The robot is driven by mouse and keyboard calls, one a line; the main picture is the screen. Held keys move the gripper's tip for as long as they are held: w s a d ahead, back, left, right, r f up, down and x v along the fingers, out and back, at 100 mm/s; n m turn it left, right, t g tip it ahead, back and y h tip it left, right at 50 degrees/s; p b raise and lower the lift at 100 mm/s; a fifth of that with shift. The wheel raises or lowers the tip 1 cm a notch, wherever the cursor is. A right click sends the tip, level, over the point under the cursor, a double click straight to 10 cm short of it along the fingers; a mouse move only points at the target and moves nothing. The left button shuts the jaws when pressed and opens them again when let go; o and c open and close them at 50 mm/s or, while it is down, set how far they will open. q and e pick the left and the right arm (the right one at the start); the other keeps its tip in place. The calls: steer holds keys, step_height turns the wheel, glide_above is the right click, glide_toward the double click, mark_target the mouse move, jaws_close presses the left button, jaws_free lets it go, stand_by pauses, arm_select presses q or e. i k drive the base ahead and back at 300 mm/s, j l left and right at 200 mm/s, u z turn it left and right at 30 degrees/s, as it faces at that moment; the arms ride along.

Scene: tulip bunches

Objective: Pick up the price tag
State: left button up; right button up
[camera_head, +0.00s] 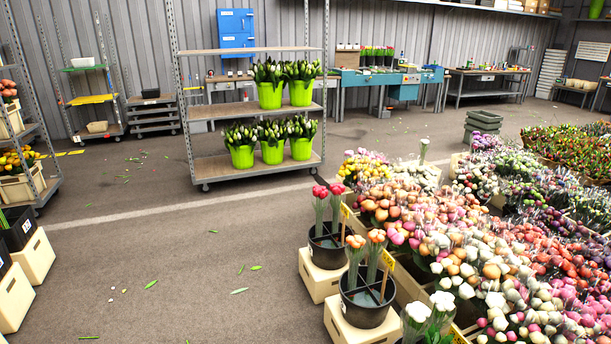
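Several small yellow price tags show along the left edge of the crates of tulip bunches. One price tag (388,260) is beside the black bucket with orange tulips. Another price tag (346,211) is farther back, near the bucket with red tulips. A third price tag (458,337) is at the bottom edge, partly cut off, beside white tulips. The writing on them is too small to read. Neither of my grippers is in view.
Black buckets (367,308) (327,247) stand on cream crates (318,281) before the tulip display (470,240). A wheeled shelf rack (215,170) with green pots stands behind. Crates (35,257) and a cart are at left. The floor (180,260) between is mostly clear, with scattered leaves.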

mark_target(345, 211)
steer(key=i+z, duration=0.25)
steer(key=i, duration=0.15)
steer(key=i+j+z, duration=0.25)
steer(key=i, duration=0.15)
steer(key=i+j+u, duration=0.1)
steer(key=i, duration=0.25)
steer(key=j, duration=0.1)
